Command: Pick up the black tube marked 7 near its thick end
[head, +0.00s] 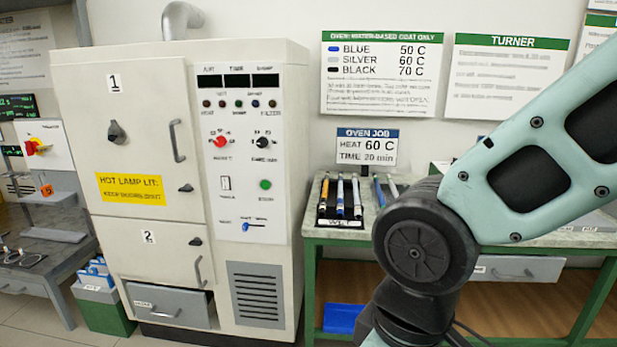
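Several thin tubes (340,198) lie side by side in a dark tray (320,218) on the green-framed bench, with a white label at its front. They show white, blue, orange and dark parts. More tubes (380,193), one blue and one pale, lie just right of the tray, partly hidden by my arm. I cannot make out a number 7 on any tube, nor tell which one is the black tube or which end is thick. My gripper is not in view; only my arm links show, in front of the bench at the right.
A large cream oven cabinet (270,130) stands left of the bench (312,236). A sign (367,147) behind the tray reads oven job, heat 60 C, time 20 min. A drawer (165,304) low on the cabinet looks partly open. A blue bin (342,318) sits beneath the bench.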

